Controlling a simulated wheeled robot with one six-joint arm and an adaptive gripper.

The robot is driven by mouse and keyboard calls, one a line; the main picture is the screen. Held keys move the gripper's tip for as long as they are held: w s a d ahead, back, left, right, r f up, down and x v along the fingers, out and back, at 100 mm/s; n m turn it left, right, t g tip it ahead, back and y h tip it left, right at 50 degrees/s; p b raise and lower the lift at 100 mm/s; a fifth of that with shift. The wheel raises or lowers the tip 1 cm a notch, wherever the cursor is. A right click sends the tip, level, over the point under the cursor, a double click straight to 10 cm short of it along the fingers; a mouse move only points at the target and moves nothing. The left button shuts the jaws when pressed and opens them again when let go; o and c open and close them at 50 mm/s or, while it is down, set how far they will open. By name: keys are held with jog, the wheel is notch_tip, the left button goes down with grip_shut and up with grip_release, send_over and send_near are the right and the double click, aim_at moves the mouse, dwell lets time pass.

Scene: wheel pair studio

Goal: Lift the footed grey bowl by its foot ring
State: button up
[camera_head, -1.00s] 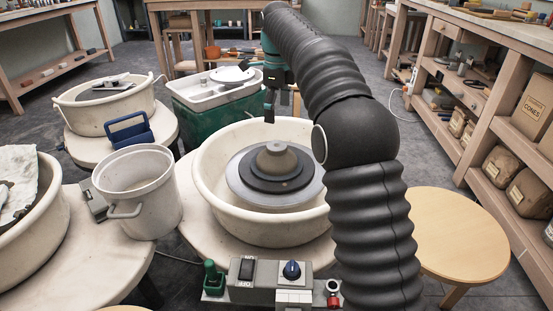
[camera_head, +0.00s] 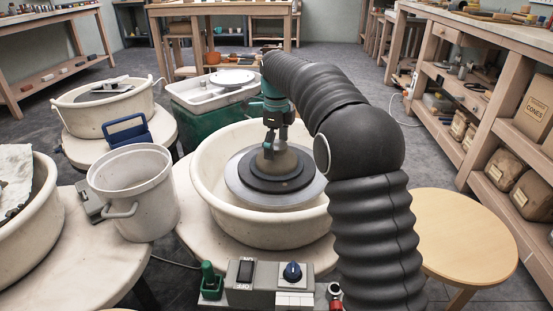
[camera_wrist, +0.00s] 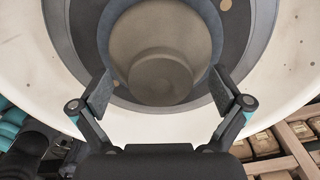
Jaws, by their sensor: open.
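The footed grey bowl (camera_head: 284,164) sits upside down in the middle of the dark bat on the wheel head, its foot ring facing up. In the wrist view the bowl (camera_wrist: 122,45) shows from above, with the round foot (camera_wrist: 160,76) at its near side. My gripper (camera_head: 270,150) is right above the bowl and partly hides it in the head view. In the wrist view my open gripper (camera_wrist: 160,88) has one finger on each side of the foot, with clear gaps. Whether the fingertips are down at the foot's height I cannot tell.
A cream splash pan (camera_head: 209,200) rings the wheel head (camera_head: 240,190), its wall high around my gripper. A white bucket (camera_head: 133,190) stands to the left. A wheel control box (camera_head: 265,275) is at the front. A round wooden stool (camera_head: 455,235) is to the right.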

aim_at(277, 145)
jog(key=c, duration=1.4)
jog(key=shift+f, duration=0.1)
jog(key=shift+c, duration=0.9)
jog(key=shift+r, duration=0.25)
jog(key=shift+c, duration=0.8)
notch_tip(277, 145, up, 4)
jog(key=shift+r+p, duration=0.1)
jog(key=shift+p, duration=0.6)
grip_shut()
jog(key=s+d+r, duration=0.2)
jog(key=d+r, duration=0.4)
jog(key=d, duration=0.5)
jog(key=shift+s+d+r, duration=0.15)
jog(key=shift+s+r, duration=0.1)
jog(key=shift+s, duration=0.05)
